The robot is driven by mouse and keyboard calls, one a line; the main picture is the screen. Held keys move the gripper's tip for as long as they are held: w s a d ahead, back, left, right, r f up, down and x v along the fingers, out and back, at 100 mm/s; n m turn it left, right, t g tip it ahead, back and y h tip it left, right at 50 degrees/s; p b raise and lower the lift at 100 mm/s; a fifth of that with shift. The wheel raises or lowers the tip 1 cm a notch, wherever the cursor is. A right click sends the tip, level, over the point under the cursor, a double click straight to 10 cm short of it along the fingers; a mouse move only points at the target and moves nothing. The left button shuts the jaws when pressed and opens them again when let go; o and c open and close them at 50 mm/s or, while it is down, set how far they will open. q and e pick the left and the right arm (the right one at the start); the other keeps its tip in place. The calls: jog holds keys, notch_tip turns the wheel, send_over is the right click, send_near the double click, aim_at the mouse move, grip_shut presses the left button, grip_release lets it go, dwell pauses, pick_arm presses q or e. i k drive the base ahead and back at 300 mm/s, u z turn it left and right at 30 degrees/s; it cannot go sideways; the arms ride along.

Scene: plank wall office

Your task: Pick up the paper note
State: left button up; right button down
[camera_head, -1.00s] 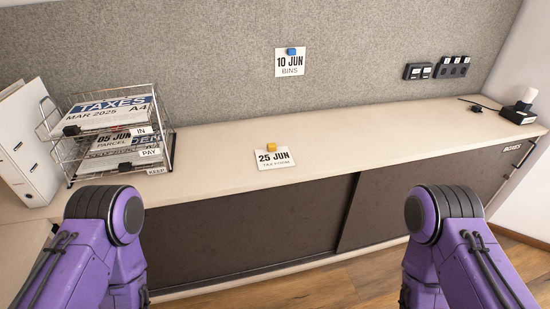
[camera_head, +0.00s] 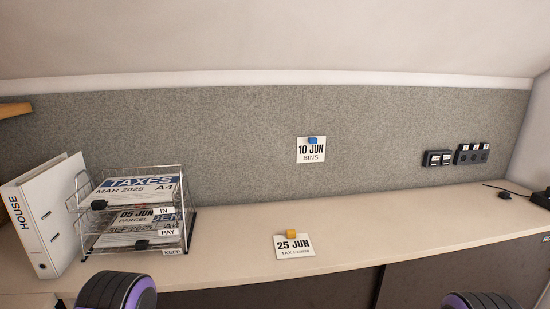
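A white paper note reading "25 JUN TAX FORM" (camera_head: 294,249) lies on the cabinet top near its front edge, with a yellow block-like piece (camera_head: 291,234) at its upper edge. A second white note reading "10 JUN BINS" (camera_head: 311,153) hangs on the grey felt wall panel under a blue piece (camera_head: 312,140). Only the upper parts of my two purple and black arms show at the bottom edge, one at left and one at right. Neither gripper is in the picture.
A wire tray rack (camera_head: 187,217) with papers labelled IN, PAY and KEEP stands at left beside a white HOUSE binder (camera_head: 45,215). Black sockets (camera_head: 472,154) are on the panel at right. The pale cabinet top (camera_head: 390,232) is clear right of the note.

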aim_at(292, 245)
jog(key=z, duration=1.9)
jog(key=i, duration=2.05)
jog(key=u, duration=1.1)
